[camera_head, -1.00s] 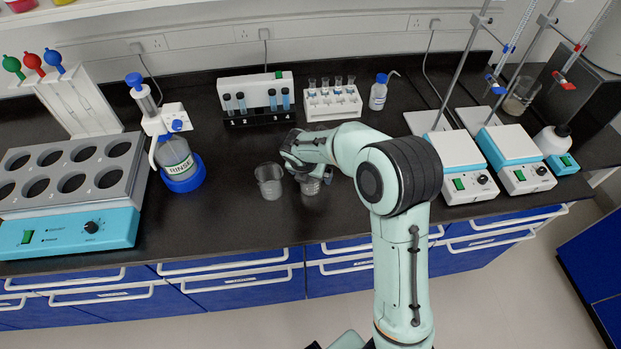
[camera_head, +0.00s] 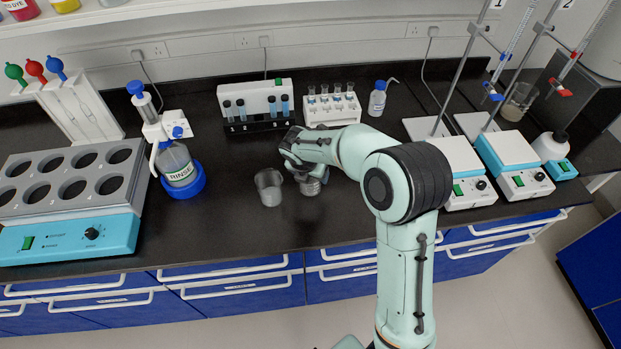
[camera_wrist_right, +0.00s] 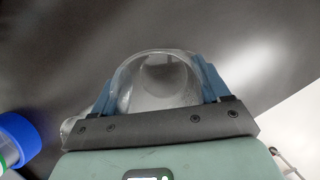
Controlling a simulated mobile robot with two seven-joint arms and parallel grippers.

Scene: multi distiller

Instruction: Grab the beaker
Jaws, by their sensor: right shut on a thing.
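A clear glass beaker (camera_head: 310,187) is at the middle of the black bench, under my right gripper (camera_head: 304,174). In the right wrist view the beaker (camera_wrist_right: 157,85) sits between the two blue fingers of my right gripper (camera_wrist_right: 160,88), which are shut on its sides. Whether its base touches the bench is hard to tell. A second clear beaker (camera_head: 269,188) stands upright on the bench just to the left, apart from the held one. My left gripper is in neither view.
A rinse bottle (camera_head: 178,163) in a blue ring and a grey-and-teal block with round holes (camera_head: 70,190) stand left. Vial racks (camera_head: 256,104) (camera_head: 332,110) are behind. Stirrer plates (camera_head: 457,163) (camera_head: 513,163) with stands are right. Bench in front of the beakers is clear.

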